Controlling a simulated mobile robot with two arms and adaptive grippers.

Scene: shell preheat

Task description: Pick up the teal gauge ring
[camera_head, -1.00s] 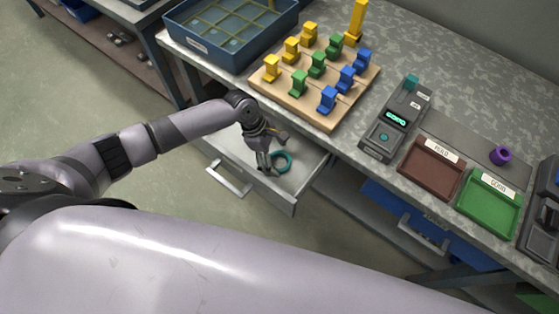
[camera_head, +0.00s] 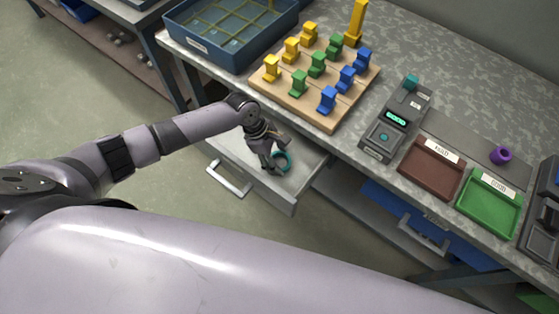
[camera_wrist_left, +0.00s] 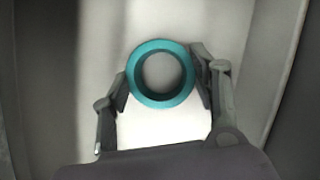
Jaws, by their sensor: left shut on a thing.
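The teal gauge ring (camera_head: 284,157) is in the open grey drawer (camera_head: 298,178) under the bench's front edge. My left gripper (camera_head: 276,165) reaches down into the drawer and is shut on the ring. In the left wrist view the ring (camera_wrist_left: 160,101) lies flat to the camera, with the left gripper's fingers (camera_wrist_left: 161,92) touching its outside on both sides. The drawer floor (camera_wrist_left: 160,127) shows through and below the ring. The fingers hide part of the ring in the head view. My right gripper is not in view.
On the bench stand a wooden board (camera_head: 333,122) with yellow, green and blue blocks, a blue bin (camera_head: 205,50), a dark device (camera_head: 385,137), a brown tray (camera_head: 432,166), a green tray (camera_head: 489,203) and a purple ring (camera_head: 501,155). The drawer walls stand close around the gripper.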

